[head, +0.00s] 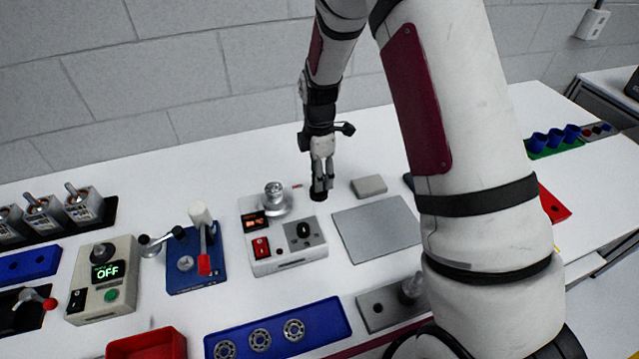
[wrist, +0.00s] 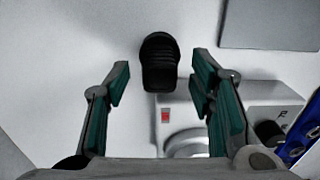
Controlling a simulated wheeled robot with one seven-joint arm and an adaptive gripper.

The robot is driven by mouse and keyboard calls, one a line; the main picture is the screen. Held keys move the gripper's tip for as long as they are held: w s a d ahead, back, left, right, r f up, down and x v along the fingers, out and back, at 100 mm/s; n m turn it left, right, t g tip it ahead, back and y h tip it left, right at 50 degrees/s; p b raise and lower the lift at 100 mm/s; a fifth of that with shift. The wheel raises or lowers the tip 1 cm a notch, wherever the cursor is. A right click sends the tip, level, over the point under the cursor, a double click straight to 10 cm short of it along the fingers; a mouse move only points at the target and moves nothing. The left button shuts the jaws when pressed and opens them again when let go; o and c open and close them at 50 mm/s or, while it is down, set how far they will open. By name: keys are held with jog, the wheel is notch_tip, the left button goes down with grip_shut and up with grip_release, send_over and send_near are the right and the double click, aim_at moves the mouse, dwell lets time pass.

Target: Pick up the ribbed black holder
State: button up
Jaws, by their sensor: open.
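The ribbed black holder (wrist: 159,62) stands on the white table, between and just beyond the fingertips of my gripper (wrist: 160,78) in the wrist view. My gripper is open, with green-padded fingers on either side of it, and nothing is held. In the head view my gripper (head: 321,183) points down at the holder (head: 318,195), which is small and dark there and partly hidden by the fingers. I cannot tell from the head view whether the fingers touch it.
A beige control box (head: 285,262) with a round metal top stands close to the holder, and also shows in the wrist view (wrist: 180,115). A grey block (head: 369,186) and a grey plate (head: 377,229) lie to the right. A blue bearing tray (head: 335,318) lies in front.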

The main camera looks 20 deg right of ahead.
jog(key=shift+f, duration=1.4)
grip_shut()
